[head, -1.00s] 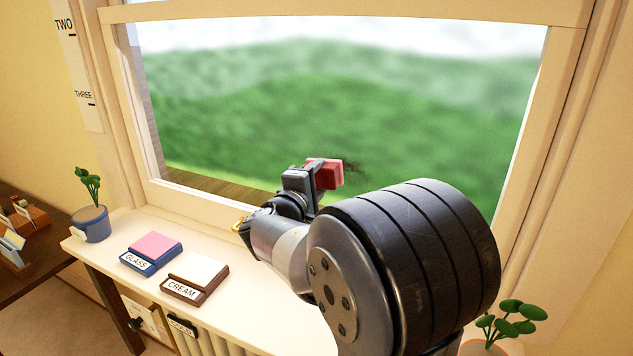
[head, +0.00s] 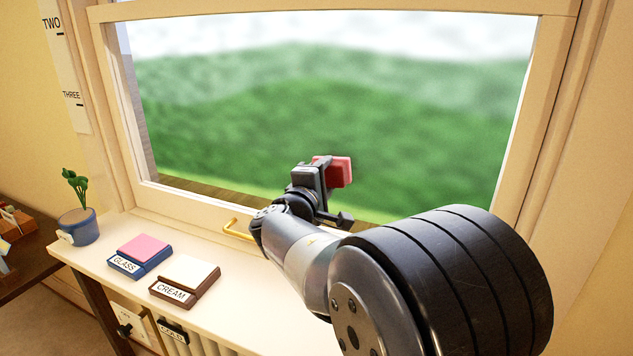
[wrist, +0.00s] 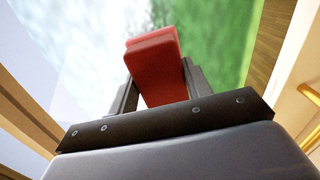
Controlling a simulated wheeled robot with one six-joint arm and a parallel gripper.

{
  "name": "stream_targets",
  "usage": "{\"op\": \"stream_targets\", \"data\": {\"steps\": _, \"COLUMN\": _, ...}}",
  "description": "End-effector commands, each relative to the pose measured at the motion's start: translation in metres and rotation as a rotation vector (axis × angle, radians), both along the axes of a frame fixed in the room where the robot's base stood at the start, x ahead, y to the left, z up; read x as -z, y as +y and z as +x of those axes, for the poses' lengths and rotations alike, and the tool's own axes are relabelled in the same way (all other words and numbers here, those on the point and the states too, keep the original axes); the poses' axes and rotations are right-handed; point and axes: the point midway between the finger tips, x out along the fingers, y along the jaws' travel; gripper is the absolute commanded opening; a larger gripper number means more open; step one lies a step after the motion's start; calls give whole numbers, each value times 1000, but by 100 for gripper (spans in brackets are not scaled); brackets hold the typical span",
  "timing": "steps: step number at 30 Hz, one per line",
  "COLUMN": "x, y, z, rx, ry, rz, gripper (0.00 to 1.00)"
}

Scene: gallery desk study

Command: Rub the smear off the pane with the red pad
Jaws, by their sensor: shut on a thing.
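My gripper (head: 328,176) is shut on the red pad (head: 342,171) and holds it up in front of the window pane (head: 240,110). In the wrist view the red pad (wrist: 156,62) sits between the two fingers of my gripper (wrist: 160,88), with its far end sticking out beyond them. I cannot tell whether the pad touches the glass. No smear shows on the visible glass; the part behind the pad and gripper is hidden.
A blue GLASS holder with a pink pad (head: 139,247) and a brown CREAM holder with a pale pad (head: 188,272) stand on the sill (head: 235,310). A potted plant (head: 78,222) stands at its left end. A brass handle (head: 238,232) sits low on the window frame.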

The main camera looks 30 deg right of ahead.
Motion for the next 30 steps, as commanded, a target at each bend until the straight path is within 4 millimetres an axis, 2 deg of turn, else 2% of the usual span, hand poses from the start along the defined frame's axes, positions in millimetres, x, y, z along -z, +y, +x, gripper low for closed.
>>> {"op": "stream_targets", "data": {"steps": 7, "x": 1, "y": -6, "z": -7, "rx": 1, "ry": -1, "rz": 0, "gripper": 29}}
{"op": "stream_targets", "data": {"steps": 18, "x": 1, "y": -26, "z": -29, "rx": 2, "ry": -2, "rz": -1, "gripper": 29}}
{"op": "stream_targets", "data": {"steps": 24, "x": 0, "y": -30, "z": -34, "rx": 1, "ry": -1, "rz": -1, "gripper": 29}}
{"op": "stream_targets", "data": {"steps": 30, "x": 2, "y": -40, "z": -48, "rx": 4, "ry": -3, "rz": -1, "gripper": 29}}
